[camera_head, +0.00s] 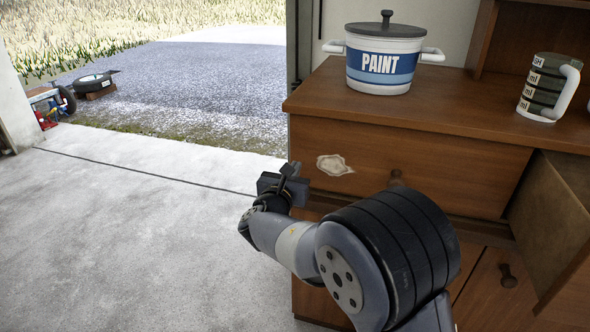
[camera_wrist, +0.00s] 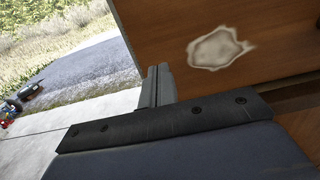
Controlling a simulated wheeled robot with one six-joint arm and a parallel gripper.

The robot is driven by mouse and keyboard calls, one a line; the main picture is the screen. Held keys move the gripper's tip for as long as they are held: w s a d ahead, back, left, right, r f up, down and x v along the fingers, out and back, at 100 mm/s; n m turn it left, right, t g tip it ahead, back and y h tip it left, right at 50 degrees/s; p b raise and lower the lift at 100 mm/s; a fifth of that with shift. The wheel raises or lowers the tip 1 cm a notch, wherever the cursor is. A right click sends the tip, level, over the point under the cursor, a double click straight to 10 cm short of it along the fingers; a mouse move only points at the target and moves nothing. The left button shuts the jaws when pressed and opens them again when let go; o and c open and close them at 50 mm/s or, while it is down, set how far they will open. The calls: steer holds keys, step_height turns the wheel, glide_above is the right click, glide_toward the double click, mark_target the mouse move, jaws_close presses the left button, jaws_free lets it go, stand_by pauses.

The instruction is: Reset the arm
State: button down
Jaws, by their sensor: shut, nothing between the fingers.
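My gripper (camera_head: 290,172) is at the end of my arm, in front of the left edge of the wooden cabinet (camera_head: 440,165), close to its upper drawer front. In the wrist view the fingers of my gripper (camera_wrist: 157,84) are together with nothing between them. The arm reaches up and left from the bottom right of the head view and covers part of the cabinet front. A pale worn patch on the drawer front lies just right of the gripper, and it also shows in the wrist view. I cannot tell whether the gripper touches the wood.
A paint pot (camera_head: 383,60) with a lid and a measuring mug (camera_head: 548,88) stand on the cabinet top. An open door or panel (camera_head: 553,230) juts out at the right. The concrete floor (camera_head: 130,230) at the left is clear.

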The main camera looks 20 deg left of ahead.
steer(key=s, duration=0.9)
steer(key=shift+s, duration=0.15)
